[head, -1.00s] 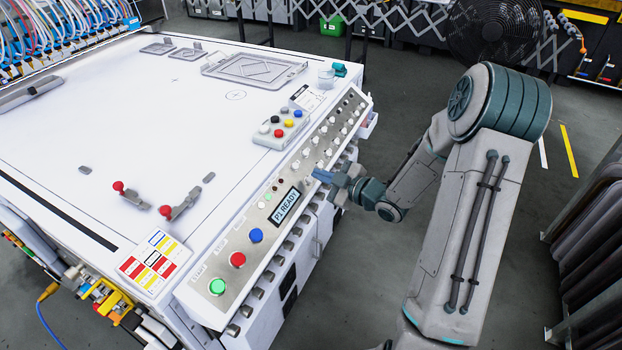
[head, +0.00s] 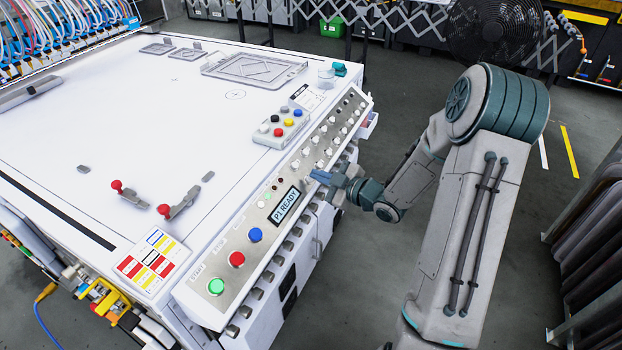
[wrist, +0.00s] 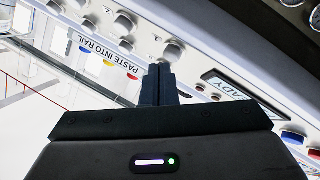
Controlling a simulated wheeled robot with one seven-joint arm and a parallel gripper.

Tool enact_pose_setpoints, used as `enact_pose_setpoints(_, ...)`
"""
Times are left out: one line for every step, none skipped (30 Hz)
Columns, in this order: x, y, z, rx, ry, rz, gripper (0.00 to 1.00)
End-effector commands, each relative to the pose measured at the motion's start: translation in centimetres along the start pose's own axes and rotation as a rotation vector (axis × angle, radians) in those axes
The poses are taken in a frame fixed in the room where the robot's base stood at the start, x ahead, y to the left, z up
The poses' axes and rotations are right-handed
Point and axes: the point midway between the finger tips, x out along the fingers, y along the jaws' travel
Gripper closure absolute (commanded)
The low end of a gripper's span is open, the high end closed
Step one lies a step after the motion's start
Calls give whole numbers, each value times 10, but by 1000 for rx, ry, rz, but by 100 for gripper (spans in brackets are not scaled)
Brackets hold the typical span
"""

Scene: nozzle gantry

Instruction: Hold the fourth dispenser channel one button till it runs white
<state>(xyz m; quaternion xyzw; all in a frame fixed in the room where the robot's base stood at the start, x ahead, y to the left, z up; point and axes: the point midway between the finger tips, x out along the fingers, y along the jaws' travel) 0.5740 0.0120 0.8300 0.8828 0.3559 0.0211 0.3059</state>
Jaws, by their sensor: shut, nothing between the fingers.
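The long sloped control panel (head: 228,278) runs along the near side of the white machine table. It carries rows of white knobs, small lights and a display (head: 285,205) reading "P1 READY". My gripper (head: 313,174) is shut and empty, its tips at the panel just above the display. In the wrist view the closed fingers (wrist: 160,70) point at a white knob (wrist: 174,50); whether they touch it I cannot tell. I cannot tell which control is the channel one button.
Green (head: 216,287), red (head: 236,259) and blue (head: 255,235) buttons sit on the panel's near end. A small box (head: 263,139) with several coloured buttons stands on the table. Two red-knobbed levers (head: 180,205) stand at the table's near left. The floor right of the machine is open.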

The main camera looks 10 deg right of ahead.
Motion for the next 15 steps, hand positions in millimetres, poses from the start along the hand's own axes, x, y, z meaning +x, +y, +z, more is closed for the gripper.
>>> enact_pose_setpoints(0, 0, 0, 0, 0, 0, 100)
enact_pose_setpoints(0, 0, 0, 0, 0, 0, 100)
enact_pose_setpoints(0, 0, 0, 0, 0, 0, 100)
enact_pose_setpoints(0, 0, 0, 0, 0, 0, 100)
enact_pose_setpoints(0, 0, 0, 0, 0, 0, 100)
enact_pose_setpoints(1, -1, 1, 0, 0, 0, 100)
enact_pose_setpoints(1, -1, 1, 0, 0, 0, 100)
enact_pose_setpoints(1, -1, 1, 0, 0, 0, 100)
enact_pose_setpoints(2, -1, 2, 0, 0, 0, 100)
enact_pose_setpoints(2, -2, 2, 0, 0, 0, 100)
enact_pose_setpoints(2, -2, 2, 0, 0, 0, 100)
enact_pose_setpoints(2, -2, 2, 0, 0, 0, 100)
enact_pose_setpoints(3, -2, 2, 0, 0, 0, 100)
enact_pose_setpoints(3, -2, 2, 0, 0, 0, 100)
enact_pose_setpoints(3, -3, 3, 0, 0, 0, 100)
